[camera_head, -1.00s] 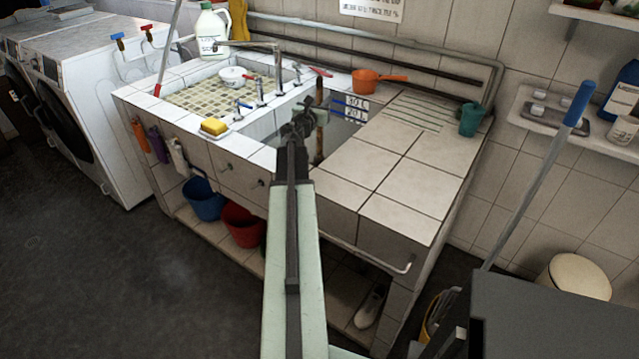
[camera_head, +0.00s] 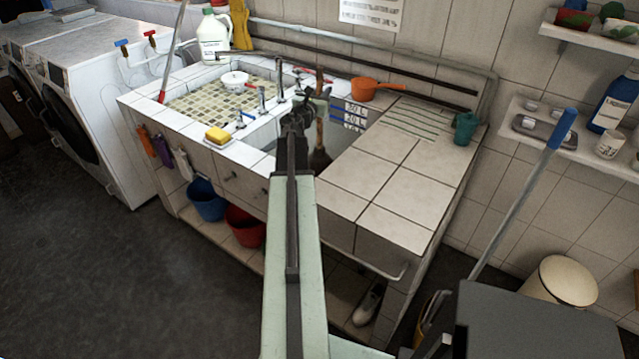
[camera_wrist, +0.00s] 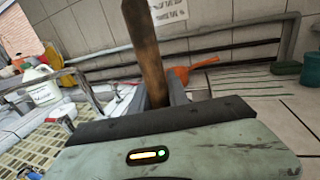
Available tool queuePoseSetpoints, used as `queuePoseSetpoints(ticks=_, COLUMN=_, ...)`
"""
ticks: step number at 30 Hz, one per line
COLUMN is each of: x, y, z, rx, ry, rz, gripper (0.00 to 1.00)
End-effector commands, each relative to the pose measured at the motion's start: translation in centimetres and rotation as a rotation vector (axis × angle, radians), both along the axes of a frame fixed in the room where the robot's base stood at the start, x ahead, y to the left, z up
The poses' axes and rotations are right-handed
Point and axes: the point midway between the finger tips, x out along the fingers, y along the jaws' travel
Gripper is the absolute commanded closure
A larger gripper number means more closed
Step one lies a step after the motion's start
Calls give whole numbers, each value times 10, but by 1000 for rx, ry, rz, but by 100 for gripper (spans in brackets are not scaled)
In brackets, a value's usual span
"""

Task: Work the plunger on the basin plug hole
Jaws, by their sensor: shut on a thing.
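The plunger has a brown wooden handle (camera_head: 320,132) and a dark cup (camera_head: 319,160). It stands roughly upright in the deep right-hand basin (camera_head: 262,134), with its cup low, near the front edge. My gripper (camera_head: 316,97) is shut on the upper handle, above the basin. In the wrist view the handle (camera_wrist: 146,50) rises between the fingers of my gripper (camera_wrist: 160,95), leaning a little. The plug hole is not in view, so I cannot tell whether the cup touches the basin floor.
Blue level marks (camera_head: 354,114) are on the basin's back wall. Taps (camera_head: 280,85) and a yellow sponge (camera_head: 217,134) are left of it. An orange dipper (camera_head: 372,88) lies behind.

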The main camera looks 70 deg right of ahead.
Motion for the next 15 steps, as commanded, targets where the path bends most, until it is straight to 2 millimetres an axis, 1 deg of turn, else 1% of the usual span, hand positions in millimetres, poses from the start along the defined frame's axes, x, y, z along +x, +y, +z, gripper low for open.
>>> queuePoseSetpoints(ticks=1, x=0, y=0, z=15, rx=0, ry=0, rz=0, gripper=100)
queuePoseSetpoints(ticks=15, x=0, y=0, z=79, rx=0, ry=0, rz=0, gripper=100)
